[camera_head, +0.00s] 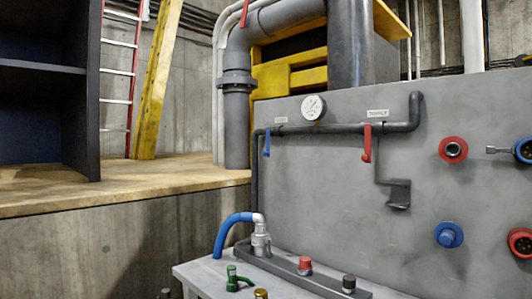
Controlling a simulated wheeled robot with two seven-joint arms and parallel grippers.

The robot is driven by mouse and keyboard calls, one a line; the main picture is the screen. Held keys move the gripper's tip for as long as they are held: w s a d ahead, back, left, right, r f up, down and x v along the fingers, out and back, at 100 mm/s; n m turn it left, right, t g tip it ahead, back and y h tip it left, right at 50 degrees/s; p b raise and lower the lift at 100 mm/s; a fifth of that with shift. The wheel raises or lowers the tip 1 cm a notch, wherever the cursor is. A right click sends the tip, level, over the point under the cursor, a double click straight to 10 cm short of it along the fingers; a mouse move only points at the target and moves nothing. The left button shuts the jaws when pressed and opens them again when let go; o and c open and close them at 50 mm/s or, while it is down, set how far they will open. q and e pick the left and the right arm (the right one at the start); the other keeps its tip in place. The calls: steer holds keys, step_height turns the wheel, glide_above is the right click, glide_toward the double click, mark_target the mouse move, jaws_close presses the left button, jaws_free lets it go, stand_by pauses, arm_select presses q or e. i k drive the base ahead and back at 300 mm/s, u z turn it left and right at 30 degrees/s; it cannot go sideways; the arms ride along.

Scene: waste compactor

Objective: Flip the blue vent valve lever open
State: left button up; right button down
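A small blue lever (267,143) hangs straight down from the dark horizontal pipe, on the left part of the grey panel. A small label (281,120) sits just above the pipe near it, too small to read. A larger red lever (367,143) hangs down from the same pipe further right, under another label (377,113). Neither of my grippers shows in the head view, so nothing is seen touching the levers.
The grey panel (320,190) carries a round gauge (313,107), a bracket (398,195) and red and blue sockets at right. Below it, a bench (205,275) holds a blue hose (228,232) and several coloured fittings. A wooden ledge (120,188) is at left.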

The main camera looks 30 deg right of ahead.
mark_target(267, 153)
steer(key=z, duration=0.15)
steer(key=i, duration=1)
